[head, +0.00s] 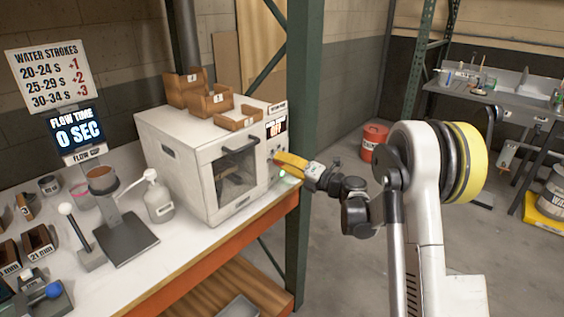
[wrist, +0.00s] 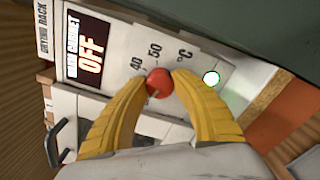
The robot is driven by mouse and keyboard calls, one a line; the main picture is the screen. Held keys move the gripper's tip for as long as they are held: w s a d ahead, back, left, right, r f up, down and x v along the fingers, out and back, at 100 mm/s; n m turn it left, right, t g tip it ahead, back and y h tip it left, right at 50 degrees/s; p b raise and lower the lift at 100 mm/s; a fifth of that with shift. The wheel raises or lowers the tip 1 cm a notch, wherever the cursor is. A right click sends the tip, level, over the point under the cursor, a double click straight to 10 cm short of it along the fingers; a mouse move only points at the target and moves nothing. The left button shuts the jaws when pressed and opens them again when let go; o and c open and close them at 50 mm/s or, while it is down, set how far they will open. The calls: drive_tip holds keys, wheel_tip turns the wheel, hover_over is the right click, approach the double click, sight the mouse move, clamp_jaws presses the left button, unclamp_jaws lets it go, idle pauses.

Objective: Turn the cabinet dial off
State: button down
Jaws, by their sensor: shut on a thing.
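The white cabinet (head: 205,170) stands on the bench in the head view, with a dark window and a black handle (head: 240,145) on its front. The cabinet dial is a red knob (wrist: 159,82) on the front panel in the wrist view, near the marks 40, 50 and °C. My gripper (wrist: 160,88) has its yellow fingers on either side of the knob, shut on it. In the head view my gripper (head: 279,159) reaches the panel from the right and hides the knob. The cabinet's display (wrist: 87,46) reads OFF.
A green-white light (wrist: 211,78) glows on the panel beside the knob. A green rack post (head: 305,130) stands close behind my gripper. Wooden boxes (head: 194,86) sit on the cabinet.

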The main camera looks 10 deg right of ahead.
drive_tip(key=c, duration=1)
unclamp_jaws()
drive_tip(key=v, duration=1.2)
drive_tip(key=shift+r, duration=0.1)
